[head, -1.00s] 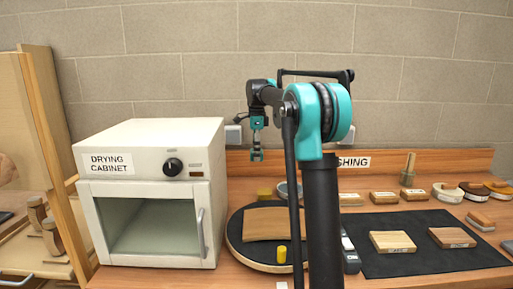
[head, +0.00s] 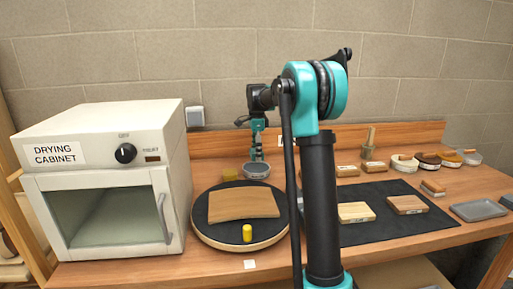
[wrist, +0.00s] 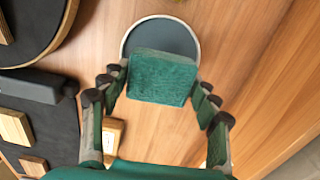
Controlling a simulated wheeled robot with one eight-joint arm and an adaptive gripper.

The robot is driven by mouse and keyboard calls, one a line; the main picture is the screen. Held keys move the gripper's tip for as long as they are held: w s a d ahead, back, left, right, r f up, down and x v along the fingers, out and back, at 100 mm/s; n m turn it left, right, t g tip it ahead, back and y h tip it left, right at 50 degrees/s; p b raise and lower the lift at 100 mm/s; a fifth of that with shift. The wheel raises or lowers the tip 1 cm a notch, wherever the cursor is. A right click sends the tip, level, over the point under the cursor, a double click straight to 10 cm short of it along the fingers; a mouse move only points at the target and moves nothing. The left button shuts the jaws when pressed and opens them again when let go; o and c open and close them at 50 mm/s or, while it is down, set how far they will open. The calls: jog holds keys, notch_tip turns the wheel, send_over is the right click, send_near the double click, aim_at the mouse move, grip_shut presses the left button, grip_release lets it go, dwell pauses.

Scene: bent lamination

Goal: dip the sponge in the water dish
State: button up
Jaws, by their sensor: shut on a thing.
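My gripper (wrist: 158,80) is shut on a green sponge (wrist: 162,78), which sits between its fingers in the wrist view. The round water dish (wrist: 160,35), with a pale rim and grey-blue inside, is behind the sponge there. The sponge covers the dish's near part. In the head view my gripper (head: 256,154) points down right over the dish (head: 256,171). The sponge is too small to make out there. I cannot tell whether it touches the water.
A round black turntable (head: 205,225) with a curved wood piece (head: 243,204) and yellow cylinder (head: 247,232) stands in front of the dish. The drying cabinet (head: 105,185) is left; a black mat (head: 385,228) with wood blocks is right.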

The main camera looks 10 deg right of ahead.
jog(key=shift+f, duration=2.8)
jog(key=shift+r, duration=0.2)
jog(key=shift+r, duration=1.35)
jog(key=shift+r, duration=0.1)
jog(key=shift+r, duration=2.4)
